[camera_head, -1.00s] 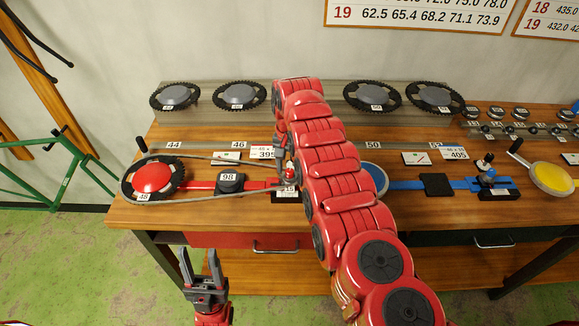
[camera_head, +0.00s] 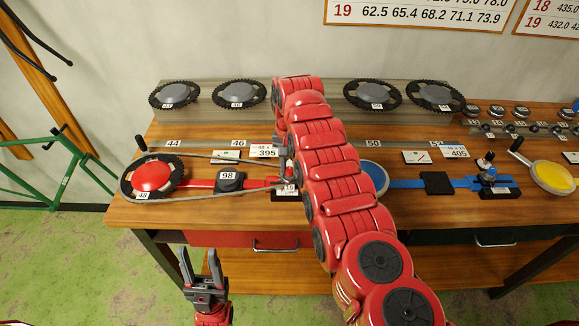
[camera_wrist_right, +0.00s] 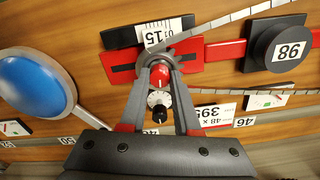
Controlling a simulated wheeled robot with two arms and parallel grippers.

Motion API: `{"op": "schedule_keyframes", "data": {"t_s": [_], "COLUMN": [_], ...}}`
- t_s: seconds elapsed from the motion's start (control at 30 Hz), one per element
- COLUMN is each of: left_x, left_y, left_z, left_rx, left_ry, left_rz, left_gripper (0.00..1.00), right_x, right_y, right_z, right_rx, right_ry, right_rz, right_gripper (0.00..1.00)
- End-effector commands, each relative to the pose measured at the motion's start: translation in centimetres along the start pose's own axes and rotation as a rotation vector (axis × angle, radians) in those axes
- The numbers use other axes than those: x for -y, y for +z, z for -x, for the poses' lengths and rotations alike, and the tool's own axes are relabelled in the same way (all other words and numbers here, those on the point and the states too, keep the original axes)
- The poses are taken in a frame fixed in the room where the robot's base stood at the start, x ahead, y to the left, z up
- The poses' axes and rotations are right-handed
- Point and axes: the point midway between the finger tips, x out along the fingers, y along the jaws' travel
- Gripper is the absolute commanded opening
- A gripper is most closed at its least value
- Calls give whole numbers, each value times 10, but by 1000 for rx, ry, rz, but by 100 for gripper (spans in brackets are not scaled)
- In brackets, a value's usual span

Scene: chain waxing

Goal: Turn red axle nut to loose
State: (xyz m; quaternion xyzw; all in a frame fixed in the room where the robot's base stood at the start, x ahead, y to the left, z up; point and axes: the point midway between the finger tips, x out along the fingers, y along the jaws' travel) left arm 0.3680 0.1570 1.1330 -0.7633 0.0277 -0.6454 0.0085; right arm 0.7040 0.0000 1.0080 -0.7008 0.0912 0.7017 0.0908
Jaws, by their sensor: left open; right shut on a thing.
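The red axle nut (camera_wrist_right: 160,76) shows in the right wrist view, at the end of the red bar by the rear sprocket end of the chain. My right gripper (camera_wrist_right: 158,64) is shut on it, with one finger on each side. A silver and black part (camera_wrist_right: 159,102) shows between the fingers. In the head view my right arm and gripper (camera_head: 287,170) cover much of the nut. My left gripper (camera_head: 199,256) is open and empty, low in front of the bench.
The chain (camera_head: 222,193) loops around the red-hubbed chainring (camera_head: 152,177) at the left, with a crank handle beside it. A blue disc (camera_wrist_right: 35,85) stands close beside my right gripper.

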Motion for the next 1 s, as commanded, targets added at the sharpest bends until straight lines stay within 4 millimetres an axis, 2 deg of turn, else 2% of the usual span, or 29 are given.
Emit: {"op": "schedule_keyframes", "data": {"t_s": [0.6,0.8,1.0], "left_x": [-3,-3,-3], "left_y": [9,10,10], "left_z": [54,60,57], "left_rx": [0,0,0], "left_ry": [0,0,0], "left_rz": [0,0,0], "left_gripper": [50,50,50], "right_x": [-1,0,0], "right_y": [-1,-1,-1], "right_z": [-4,0,1], "right_rx": [-1,-4,-2], "right_ry": [0,-1,0], "right_rz": [550,742,931], "right_gripper": [0,0,0]}}
